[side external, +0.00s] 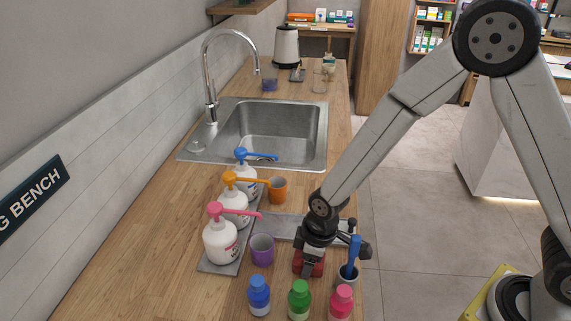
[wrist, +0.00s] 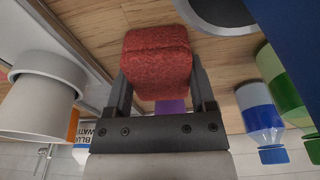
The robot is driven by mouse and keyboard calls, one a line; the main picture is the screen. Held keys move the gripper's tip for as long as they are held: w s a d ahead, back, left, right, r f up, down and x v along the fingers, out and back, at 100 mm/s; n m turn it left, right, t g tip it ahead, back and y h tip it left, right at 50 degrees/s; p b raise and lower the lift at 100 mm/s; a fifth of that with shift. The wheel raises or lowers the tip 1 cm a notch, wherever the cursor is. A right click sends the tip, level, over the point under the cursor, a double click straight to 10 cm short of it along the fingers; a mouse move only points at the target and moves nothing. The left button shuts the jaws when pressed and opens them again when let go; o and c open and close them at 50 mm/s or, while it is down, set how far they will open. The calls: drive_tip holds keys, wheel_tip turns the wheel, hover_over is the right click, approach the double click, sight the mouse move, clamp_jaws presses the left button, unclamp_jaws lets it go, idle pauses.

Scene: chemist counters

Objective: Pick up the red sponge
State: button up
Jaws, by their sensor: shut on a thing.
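The red sponge (wrist: 157,62) is a rough block between the two fingers of my gripper (wrist: 162,95) in the wrist view. The fingers are shut on it, one along each side. In the side external view my gripper (side external: 308,257) points down near the front right of the wooden counter, with the red sponge (side external: 309,268) partly hidden beneath it. I cannot tell whether the sponge touches the counter.
Blue (side external: 259,296), green (side external: 299,300) and pink (side external: 341,302) bottles stand in front of my gripper. A grey cup (side external: 347,276) with a blue-handled tool is close on the right. A purple cup (side external: 262,250) and pump bottles (side external: 221,241) stand left. The sink (side external: 270,135) is behind.

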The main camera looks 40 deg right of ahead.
drive_tip(key=shift+r, duration=0.1)
drive_tip(key=shift+r, duration=4.9)
drive_tip(key=o, duration=0.4)
drive_tip(key=c, duration=0.3)
drive_tip(key=shift+r, duration=2.6)
drive_tip(key=w+d+m+h, duration=0.1)
drive_tip(key=w+d+m, duration=0.8)
drive_tip(key=w+d, duration=0.55)
drive_tip(key=shift+w+a+f, duration=0.15)
drive_tip(key=shift+f, duration=1.7)
drive_tip(key=shift+w+a+f, duration=0.1)
drive_tip(key=shift+f, duration=1.7)
